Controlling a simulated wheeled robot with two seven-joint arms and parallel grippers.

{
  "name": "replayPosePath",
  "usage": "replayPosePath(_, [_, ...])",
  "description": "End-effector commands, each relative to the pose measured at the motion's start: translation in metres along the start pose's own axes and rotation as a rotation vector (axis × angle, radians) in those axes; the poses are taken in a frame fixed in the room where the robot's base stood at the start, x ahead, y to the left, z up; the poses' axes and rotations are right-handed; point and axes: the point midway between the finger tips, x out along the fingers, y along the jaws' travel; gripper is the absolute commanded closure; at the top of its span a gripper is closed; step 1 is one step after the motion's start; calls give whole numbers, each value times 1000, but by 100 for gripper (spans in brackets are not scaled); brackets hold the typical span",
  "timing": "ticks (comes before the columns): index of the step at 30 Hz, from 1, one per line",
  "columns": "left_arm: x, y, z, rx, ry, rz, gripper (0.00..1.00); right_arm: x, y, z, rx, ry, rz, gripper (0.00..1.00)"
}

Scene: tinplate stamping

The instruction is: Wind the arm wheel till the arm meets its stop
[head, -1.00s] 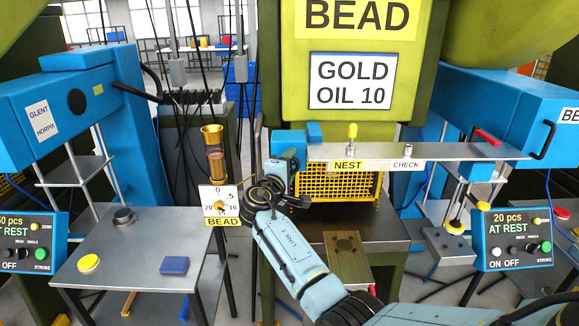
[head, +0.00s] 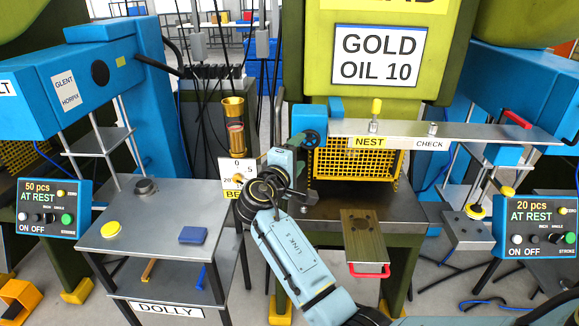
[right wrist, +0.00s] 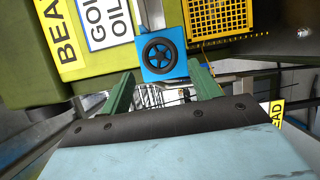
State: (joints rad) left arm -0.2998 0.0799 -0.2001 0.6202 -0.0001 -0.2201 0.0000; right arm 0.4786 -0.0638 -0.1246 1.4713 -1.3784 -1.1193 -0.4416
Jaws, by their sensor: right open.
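The arm wheel (head: 312,139), a small black spoked handwheel, is on a blue block at the left end of the flat grey arm (head: 460,137). It also shows face-on in the right wrist view (right wrist: 159,56). My right gripper (head: 297,148) is just left of and below the wheel in the head view. In the right wrist view its two green fingers (right wrist: 162,84) are open and empty, with the wheel beyond and between their tips. I see no contact with the wheel. The arm's stop cannot be made out. My left gripper is not in view.
The yellow guard (head: 355,163) stands below the arm, and a plate with a red handle (head: 369,269) juts out in front. A grey dolly table (head: 150,238) stands left, a blue press right.

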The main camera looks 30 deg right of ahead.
Motion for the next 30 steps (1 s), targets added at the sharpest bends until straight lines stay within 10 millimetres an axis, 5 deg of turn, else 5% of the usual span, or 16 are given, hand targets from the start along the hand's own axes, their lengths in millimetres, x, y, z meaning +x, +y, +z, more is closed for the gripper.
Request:
replayPosePath(9, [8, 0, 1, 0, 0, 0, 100, -48, -1, 0, -1, 0, -1, 38])
replayPosePath(27, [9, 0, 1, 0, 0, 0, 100, -53, 0, 0, -2, -1, 0, 38])
replayPosePath(30, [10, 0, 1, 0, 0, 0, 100, -53, -13, -2, -11, 16, -17, 38])
